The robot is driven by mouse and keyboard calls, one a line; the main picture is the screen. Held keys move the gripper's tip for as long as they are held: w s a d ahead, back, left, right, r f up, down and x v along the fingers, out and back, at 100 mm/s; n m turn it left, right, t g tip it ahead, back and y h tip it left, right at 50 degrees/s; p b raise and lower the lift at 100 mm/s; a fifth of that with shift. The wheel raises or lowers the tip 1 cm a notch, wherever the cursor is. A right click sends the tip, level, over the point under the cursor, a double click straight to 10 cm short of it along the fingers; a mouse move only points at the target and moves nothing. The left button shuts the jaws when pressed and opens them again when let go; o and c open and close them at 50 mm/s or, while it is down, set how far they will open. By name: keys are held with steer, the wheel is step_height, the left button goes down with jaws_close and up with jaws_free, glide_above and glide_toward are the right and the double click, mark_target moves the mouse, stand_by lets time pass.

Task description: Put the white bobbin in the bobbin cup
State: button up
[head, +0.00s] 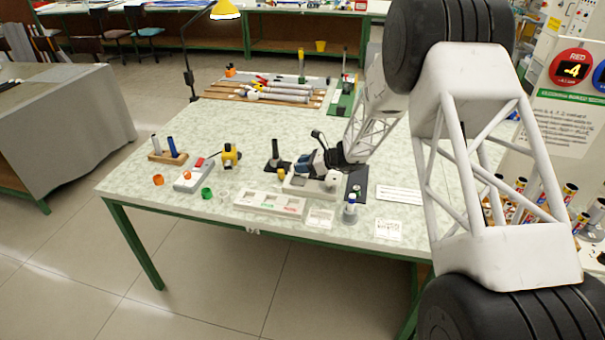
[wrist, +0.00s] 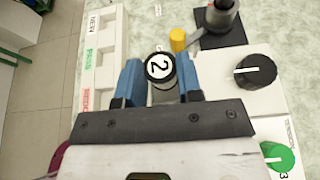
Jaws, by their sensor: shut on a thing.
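In the wrist view my gripper (wrist: 160,82) is shut on a round piece (wrist: 159,67) between its blue fingers. I cannot pick out the bobbin cup with certainty.
A pale labelled tray (head: 268,203) lies at the table's front; its compartments show left in the wrist view (wrist: 88,62).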

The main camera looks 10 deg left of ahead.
steer(key=shift+f, duration=0.1)
steer(key=shift+f, duration=1.65)
steer(key=shift+f, duration=0.15)
steer(key=o, duration=0.9)
steer(key=v, duration=1.2)
